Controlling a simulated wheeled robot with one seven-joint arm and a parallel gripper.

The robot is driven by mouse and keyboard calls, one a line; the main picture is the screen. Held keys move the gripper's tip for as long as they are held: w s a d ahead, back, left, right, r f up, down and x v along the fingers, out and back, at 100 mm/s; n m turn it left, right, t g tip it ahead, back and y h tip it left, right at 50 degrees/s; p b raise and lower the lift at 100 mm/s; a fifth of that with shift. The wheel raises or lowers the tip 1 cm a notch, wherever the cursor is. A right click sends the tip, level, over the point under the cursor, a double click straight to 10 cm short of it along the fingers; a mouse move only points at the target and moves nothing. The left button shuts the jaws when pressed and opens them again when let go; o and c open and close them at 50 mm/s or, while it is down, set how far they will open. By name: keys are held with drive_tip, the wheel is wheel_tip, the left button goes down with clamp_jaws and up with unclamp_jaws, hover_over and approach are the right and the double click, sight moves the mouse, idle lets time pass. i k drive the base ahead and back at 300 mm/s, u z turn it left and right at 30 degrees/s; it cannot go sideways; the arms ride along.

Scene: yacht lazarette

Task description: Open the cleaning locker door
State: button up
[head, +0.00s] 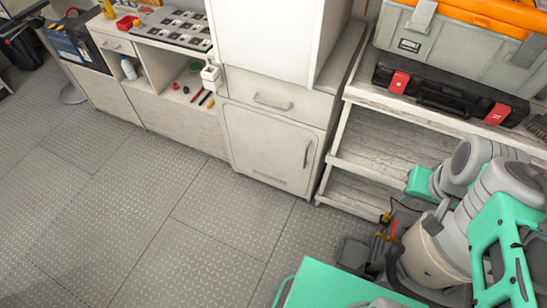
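The cream locker door (266,148) is a panel with rounded corners, low in the cabinet at the middle of the head view. It looks shut, lying flush with the cabinet front. Its dark vertical handle (307,153) is near its right edge. A drawer (275,96) with a horizontal handle sits just above it and looks shut. My arm (480,195), grey and teal, is folded at the right, apart from the door. I cannot make out my gripper or its fingers. Nothing touches the door or its handle.
The grey patterned floor (190,240) in front of the door is clear. An open wooden shelf (375,140) stands right of the locker, with a black case (450,95) and a grey toolbox (445,45) above. A bucket (425,255) stands at lower right.

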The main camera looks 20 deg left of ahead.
sight(284, 153)
drive_tip(key=z, duration=0.05)
drive_tip(key=k, duration=1.05)
drive_tip(key=u, duration=1.5)
drive_tip(key=i, duration=1.55)
drive_tip(key=z, duration=0.3)
